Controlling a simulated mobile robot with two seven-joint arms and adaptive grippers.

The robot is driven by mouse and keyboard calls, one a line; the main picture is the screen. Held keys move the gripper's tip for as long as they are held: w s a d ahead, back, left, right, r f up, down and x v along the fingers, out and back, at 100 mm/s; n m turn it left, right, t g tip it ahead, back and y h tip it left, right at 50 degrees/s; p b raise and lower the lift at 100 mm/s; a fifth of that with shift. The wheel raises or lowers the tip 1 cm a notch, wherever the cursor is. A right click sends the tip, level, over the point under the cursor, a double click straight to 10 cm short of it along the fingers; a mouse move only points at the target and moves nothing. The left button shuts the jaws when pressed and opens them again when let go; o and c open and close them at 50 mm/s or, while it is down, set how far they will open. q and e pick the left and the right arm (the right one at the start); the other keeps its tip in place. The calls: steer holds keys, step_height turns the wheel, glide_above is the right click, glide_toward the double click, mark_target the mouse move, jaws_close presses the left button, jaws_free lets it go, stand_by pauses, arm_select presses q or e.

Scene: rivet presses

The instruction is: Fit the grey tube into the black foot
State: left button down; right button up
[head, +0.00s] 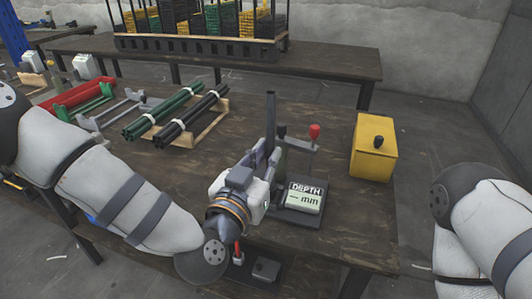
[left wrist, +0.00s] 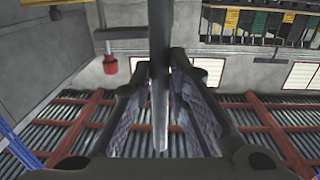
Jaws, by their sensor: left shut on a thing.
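The grey tube (head: 270,120) stands upright in the head view, between the fingers of my left gripper (head: 264,158). My left gripper is shut on it. In the left wrist view the tube (left wrist: 159,110) runs between the two fingers (left wrist: 160,85), with its tapered-looking end pointing down the picture. The tube's lower end is hidden behind the gripper in the head view. My right gripper is out of view.
A press with a red knob (head: 314,132) and a depth display (head: 304,197) stands just right of my left gripper. A yellow box (head: 373,148) is further right.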

arm_select(q)
steer(key=shift+f, duration=0.15)
steer(key=c, duration=1.5)
jaws_free()
steer(key=shift+o, duration=0.2)
steer(key=v, duration=1.2)
